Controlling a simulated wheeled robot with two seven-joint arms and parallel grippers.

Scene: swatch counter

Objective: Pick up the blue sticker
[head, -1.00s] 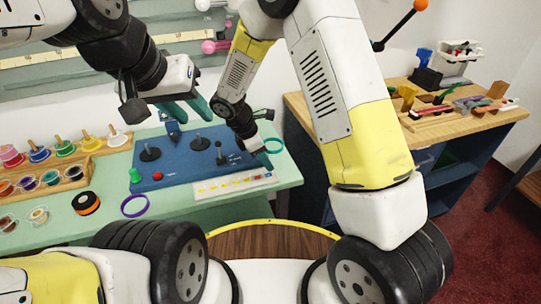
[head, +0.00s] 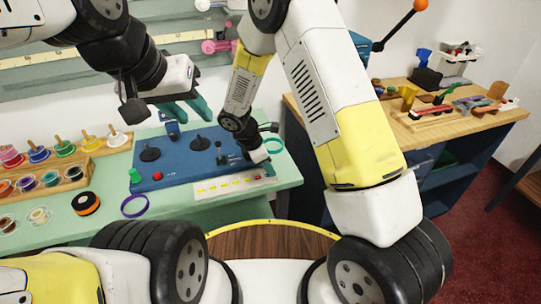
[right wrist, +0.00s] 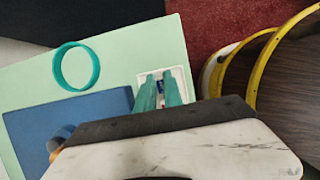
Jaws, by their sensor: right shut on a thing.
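The white sticker strip (head: 222,187) lies along the front right of the green counter, with a row of small yellow and red marks. My right gripper (head: 266,169) is down at the strip's right end. In the right wrist view its teal fingers (right wrist: 160,92) are closed over the white strip (right wrist: 182,76), with a small blue patch, the blue sticker (right wrist: 160,85), between them. In the head view the gripper hides the sticker. Whether it is clear of the strip cannot be told. My left gripper (head: 188,108) hangs above the blue panel, its teal fingers apart and empty.
A blue panel (head: 170,177) with black knobs lies behind the strip. A teal ring (head: 274,146) lies beside my right gripper, and a purple ring (head: 134,206) and an orange-black roll (head: 86,203) lie left. Wooden racks (head: 75,180) of coloured pots stand further left.

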